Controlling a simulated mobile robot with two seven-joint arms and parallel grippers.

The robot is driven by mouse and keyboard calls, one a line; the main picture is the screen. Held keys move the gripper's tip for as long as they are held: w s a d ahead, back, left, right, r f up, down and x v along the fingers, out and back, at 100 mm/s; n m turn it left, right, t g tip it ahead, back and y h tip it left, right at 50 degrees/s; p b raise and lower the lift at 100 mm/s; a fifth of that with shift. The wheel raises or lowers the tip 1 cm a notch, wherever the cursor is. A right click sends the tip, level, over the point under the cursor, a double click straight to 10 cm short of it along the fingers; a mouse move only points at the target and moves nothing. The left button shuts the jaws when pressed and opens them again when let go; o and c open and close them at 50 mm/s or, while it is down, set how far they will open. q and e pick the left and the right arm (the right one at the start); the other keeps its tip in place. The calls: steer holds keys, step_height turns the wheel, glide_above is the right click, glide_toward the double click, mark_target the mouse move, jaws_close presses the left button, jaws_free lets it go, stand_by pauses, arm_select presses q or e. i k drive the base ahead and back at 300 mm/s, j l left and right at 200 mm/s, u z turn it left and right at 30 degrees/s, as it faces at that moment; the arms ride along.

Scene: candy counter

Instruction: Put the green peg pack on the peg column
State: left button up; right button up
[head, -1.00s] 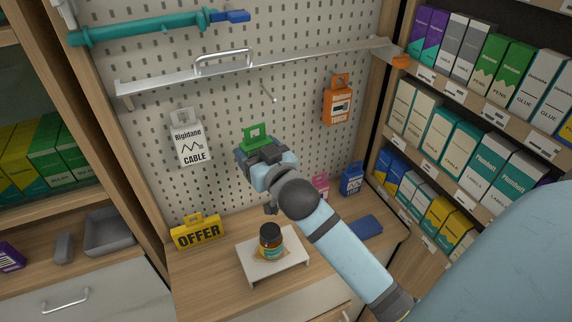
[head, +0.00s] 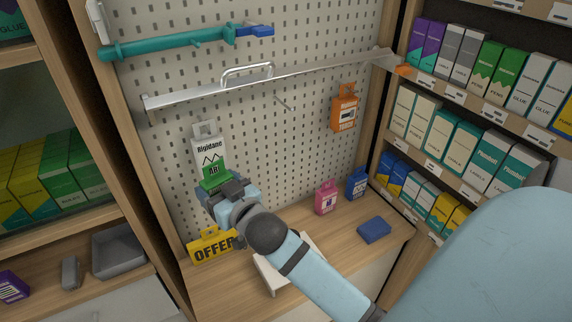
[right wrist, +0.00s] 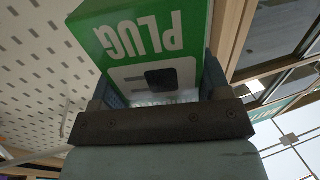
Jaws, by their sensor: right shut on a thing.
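The green peg pack (head: 214,177) is held in my right gripper (head: 226,190), in front of the lower part of a white cable pack (head: 207,147) that hangs on the pegboard. I cannot tell whether the two packs touch. In the right wrist view the green pack (right wrist: 150,40), with the word PLUG upside down, sits between the two fingers of the gripper (right wrist: 160,92). A bare peg (head: 284,102) sticks out of the pegboard to the upper right of the gripper. An orange torch pack (head: 344,110) hangs farther right. My left gripper is out of view.
A metal rail (head: 290,80) with a handle crosses the pegboard above. On the counter (head: 340,240) stand a yellow OFFER sign (head: 207,246), a pink pack (head: 326,198), a blue pack (head: 356,184) and a flat blue block (head: 374,230). My arm partly covers a white stand (head: 266,275).

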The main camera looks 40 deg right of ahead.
mark_target(344, 259)
steer(key=i+j+z, duration=0.15)
steer(key=j, duration=0.25)
steer(key=j+z, duration=0.15)
steer(key=j, duration=0.25)
steer(key=z, duration=0.9)
